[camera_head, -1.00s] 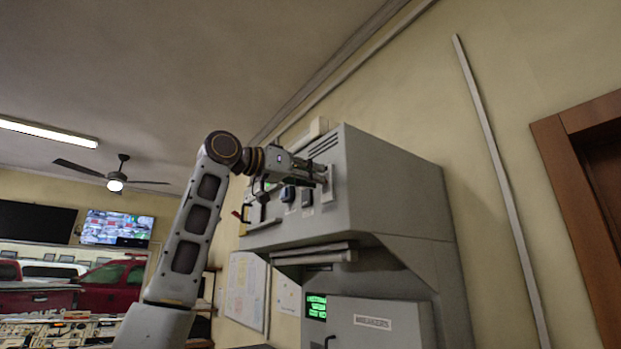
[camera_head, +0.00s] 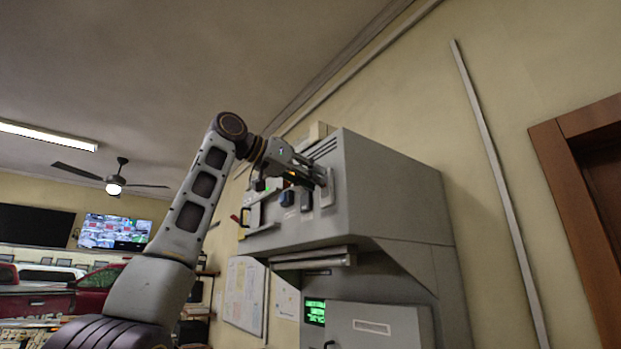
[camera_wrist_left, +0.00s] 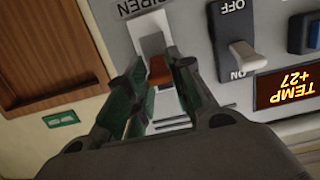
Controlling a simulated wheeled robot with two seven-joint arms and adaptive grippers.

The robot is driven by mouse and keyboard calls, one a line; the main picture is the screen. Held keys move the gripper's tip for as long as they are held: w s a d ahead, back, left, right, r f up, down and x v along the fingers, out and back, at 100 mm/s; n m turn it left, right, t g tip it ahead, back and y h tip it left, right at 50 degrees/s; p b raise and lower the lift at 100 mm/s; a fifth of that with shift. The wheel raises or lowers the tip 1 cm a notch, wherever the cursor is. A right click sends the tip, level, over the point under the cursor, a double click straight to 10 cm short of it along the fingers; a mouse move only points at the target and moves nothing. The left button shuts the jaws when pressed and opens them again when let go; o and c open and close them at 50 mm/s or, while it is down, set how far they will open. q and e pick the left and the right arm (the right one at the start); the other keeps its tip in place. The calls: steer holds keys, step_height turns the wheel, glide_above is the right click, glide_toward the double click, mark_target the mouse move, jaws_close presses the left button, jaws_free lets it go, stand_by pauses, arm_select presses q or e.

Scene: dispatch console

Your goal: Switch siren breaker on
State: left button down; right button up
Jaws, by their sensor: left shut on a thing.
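The siren breaker shows in the left wrist view as a red-orange lever (camera_wrist_left: 159,70) on a pale plate, under a partly cut-off label reading "IREN". My left gripper (camera_wrist_left: 160,88) has its two fingers on either side of this lever and is shut on it. The fingers hide part of the lever and plate. In the head view, my left gripper (camera_head: 318,178) is at the upper front of the grey console cabinet (camera_head: 390,190), by the panel's right end. The lever is hidden there. My right gripper is not in view.
A grey ON/OFF switch (camera_wrist_left: 241,56) and an amber "TEMP +27" display (camera_wrist_left: 289,86) sit beside the breaker. A blue switch (camera_head: 287,198) is on the same panel. A handle bar (camera_head: 312,259) juts out below. A brown door frame (camera_head: 580,190) stands at right.

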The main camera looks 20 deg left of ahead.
arm_select(q)
steer(key=shift+r, duration=0.2)
stand_by(0.6)
steer(key=c, duration=1.2)
jaws_free()
steer(key=shift+f, duration=0.1)
steer(key=shift+c, duration=0.2)
steer(key=shift+s+a, duration=0.1)
steer(key=v, duration=1.1)
steer(key=shift+s+a+r, duration=0.2)
steer(key=shift+s+r, duration=0.05)
steer(key=shift+r, duration=0.05)
